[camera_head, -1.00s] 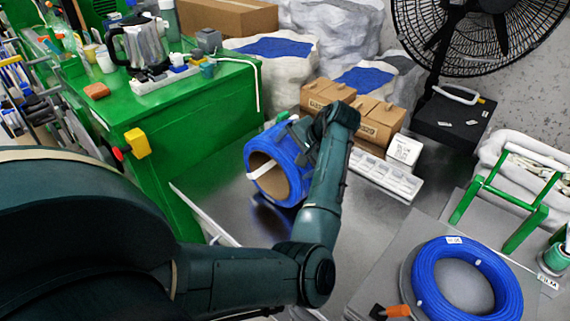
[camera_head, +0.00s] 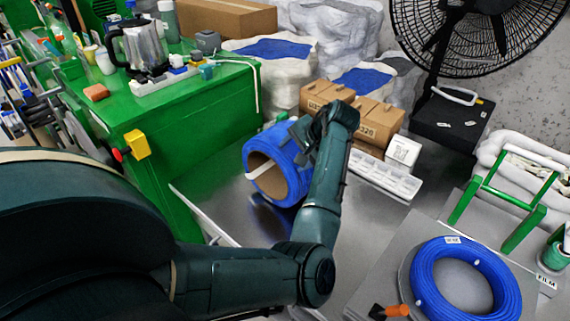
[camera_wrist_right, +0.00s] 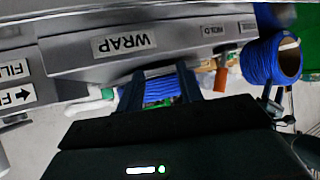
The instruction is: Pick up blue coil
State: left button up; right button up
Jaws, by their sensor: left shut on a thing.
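A blue coil (camera_head: 293,177) wound on a brown hollow core stands on edge on the metal table, in the middle of the head view. My left gripper (camera_head: 303,135) is shut at its upper right rim. The fingertips are partly hidden against the coil. This coil also shows in the right wrist view (camera_wrist_right: 259,62) at the upper right. A second blue coil (camera_head: 432,276) lies flat on a grey surface at the lower right. My right gripper (camera_wrist_right: 160,85) has its fingers apart, with blue windings (camera_wrist_right: 160,91) seen between them; contact is unclear.
A green cabinet (camera_head: 190,115) with a kettle (camera_head: 142,45) stands to the left. Cardboard boxes (camera_head: 370,118) and a white tray (camera_head: 385,176) lie behind the left gripper. A green frame (camera_head: 500,205) stands at the right. Bare metal table (camera_head: 225,190) shows left of the standing coil.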

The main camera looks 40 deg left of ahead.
pick_arm(q)
jog(key=shift+s+f, duration=0.25)
jog(key=shift+f, duration=0.3)
grip_shut()
jog(key=shift+w+r, duration=0.1)
jog(key=shift+r, duration=0.1)
jog(key=shift+r, duration=0.1)
